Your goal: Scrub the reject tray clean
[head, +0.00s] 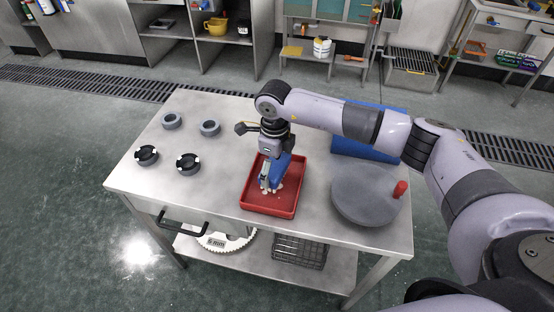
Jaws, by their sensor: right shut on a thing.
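The red reject tray (252,200) lies on the steel table, a little right of its middle. My right gripper (268,181) points down into the tray and is shut on a blue tool (281,166), which looks like a brush; its lower end is partly hidden by the fingers. Small pale bits show around the fingertips at the tray floor. I cannot tell whether they are bristles or loose residue, or whether the tool touches the floor. My left gripper is not in view.
Right of the tray is a round grey plate (362,203) with a red knob (401,188). A blue bin (350,147) stands behind, partly hidden by my arm. Grey rings (172,121) and dark rings with white pieces (188,164) sit on the left. The table's front left is clear.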

